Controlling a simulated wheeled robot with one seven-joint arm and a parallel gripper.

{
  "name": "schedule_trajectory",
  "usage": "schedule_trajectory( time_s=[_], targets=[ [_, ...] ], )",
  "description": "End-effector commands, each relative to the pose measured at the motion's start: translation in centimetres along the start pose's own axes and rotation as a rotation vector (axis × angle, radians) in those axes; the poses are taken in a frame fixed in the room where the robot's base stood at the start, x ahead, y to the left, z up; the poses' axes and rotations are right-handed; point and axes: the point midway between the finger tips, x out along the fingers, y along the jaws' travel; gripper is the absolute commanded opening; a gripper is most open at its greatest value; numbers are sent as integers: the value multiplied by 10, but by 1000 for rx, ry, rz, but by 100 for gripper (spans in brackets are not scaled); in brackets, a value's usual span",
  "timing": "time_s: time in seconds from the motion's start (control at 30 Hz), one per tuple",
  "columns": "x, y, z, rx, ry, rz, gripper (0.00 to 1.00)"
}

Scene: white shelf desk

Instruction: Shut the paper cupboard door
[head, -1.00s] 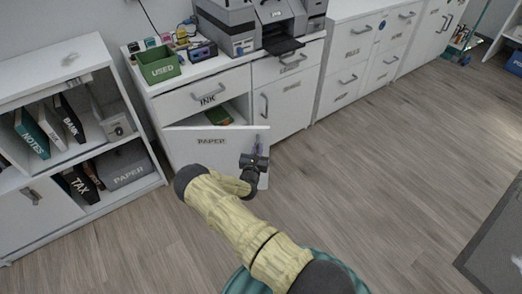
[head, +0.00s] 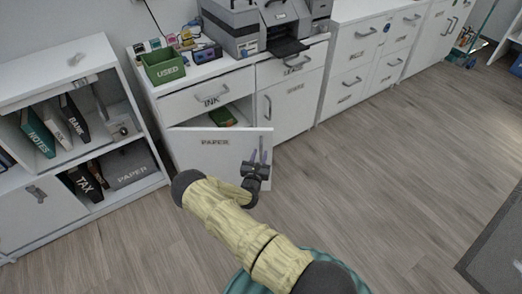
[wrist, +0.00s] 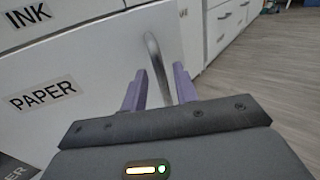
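The white paper cupboard door (head: 200,155), labelled PAPER, stands open, swung out from the cabinet at its right side. The label also shows on the door in the wrist view (wrist: 90,70). My gripper (head: 259,157) is in front of the door near its free right edge. In the wrist view its two purple fingers (wrist: 160,88) are apart. The grey curved door handle (wrist: 160,65) shows between the fingers, with gaps beside it. The handle's lower end is hidden behind my gripper.
Above the door is the INK drawer (head: 207,97), shut. A green item (head: 222,117) lies inside the open cupboard. A shelf unit (head: 110,135) with binders stands at left. Shut cabinets (head: 350,85) continue to the right. The wooden floor (head: 365,165) is clear at right.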

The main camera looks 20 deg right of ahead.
Motion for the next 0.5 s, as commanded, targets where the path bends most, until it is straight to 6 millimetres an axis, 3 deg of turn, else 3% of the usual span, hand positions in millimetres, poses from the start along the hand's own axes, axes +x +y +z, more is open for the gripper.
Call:
schedule_trajectory(
  time_s=[0.5],
  targets=[
    [-105,1,2,-2,3,1,29]
  ],
)
